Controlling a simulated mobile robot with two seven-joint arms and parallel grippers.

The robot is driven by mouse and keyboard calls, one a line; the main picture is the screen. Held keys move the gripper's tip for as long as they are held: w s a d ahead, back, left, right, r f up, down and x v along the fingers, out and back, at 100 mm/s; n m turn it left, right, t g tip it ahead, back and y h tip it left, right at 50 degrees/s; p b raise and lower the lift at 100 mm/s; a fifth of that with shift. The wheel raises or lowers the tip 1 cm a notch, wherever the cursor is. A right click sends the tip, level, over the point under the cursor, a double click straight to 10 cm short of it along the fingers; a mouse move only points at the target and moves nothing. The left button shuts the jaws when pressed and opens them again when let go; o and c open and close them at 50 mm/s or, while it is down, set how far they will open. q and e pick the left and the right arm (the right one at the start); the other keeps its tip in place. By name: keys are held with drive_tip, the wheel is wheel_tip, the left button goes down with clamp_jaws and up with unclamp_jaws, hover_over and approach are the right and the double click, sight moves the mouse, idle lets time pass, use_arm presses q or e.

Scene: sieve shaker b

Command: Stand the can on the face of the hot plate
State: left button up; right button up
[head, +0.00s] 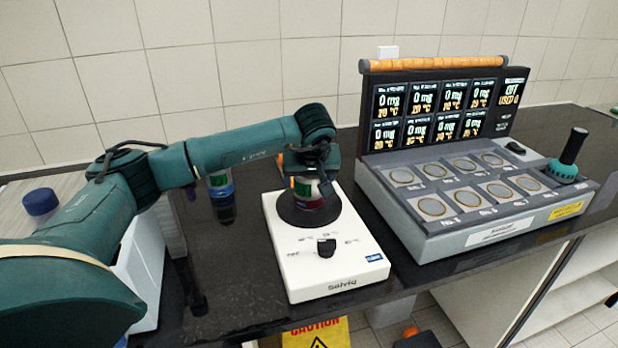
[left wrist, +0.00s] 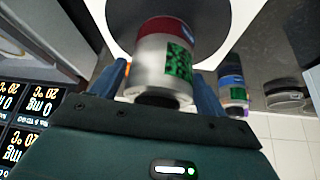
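The can (head: 306,190) has a red band at its lower end, a pale body and a dark patch with green marks; it also shows in the left wrist view (left wrist: 152,58). It is upright over the round black face (head: 312,219) of the white hot plate (head: 300,262), apparently resting on it, though the contact is partly hidden. My left gripper (left wrist: 162,80) is above the plate with its blue fingers on either side of the can. A narrow gap shows beside the left-hand finger, so it looks open. My right gripper is not in view.
A grey multi-station unit (head: 470,230) with displays stands right of the hot plate. A white box (head: 145,270) and blue cap (head: 40,202) are farther left. Dark counter is clear in front of the bottle.

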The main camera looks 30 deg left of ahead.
use_arm(q)
drive_tip(key=shift+o, duration=0.8)
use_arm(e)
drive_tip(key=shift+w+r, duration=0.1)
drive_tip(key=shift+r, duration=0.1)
use_arm(q)
drive_tip(key=shift+r, duration=0.25)
drive_tip(key=v, duration=1.1)
drive_tip(key=shift+s+d+r+b, duration=0.15)
drive_tip(key=shift+d+r+b, duration=0.05)
drive_tip(key=shift+r+b, duration=0.2)
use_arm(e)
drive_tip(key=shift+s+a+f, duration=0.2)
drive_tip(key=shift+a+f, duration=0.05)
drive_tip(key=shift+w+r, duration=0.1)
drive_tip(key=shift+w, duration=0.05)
use_arm(q)
drive_tip(key=shift+f, duration=0.15)
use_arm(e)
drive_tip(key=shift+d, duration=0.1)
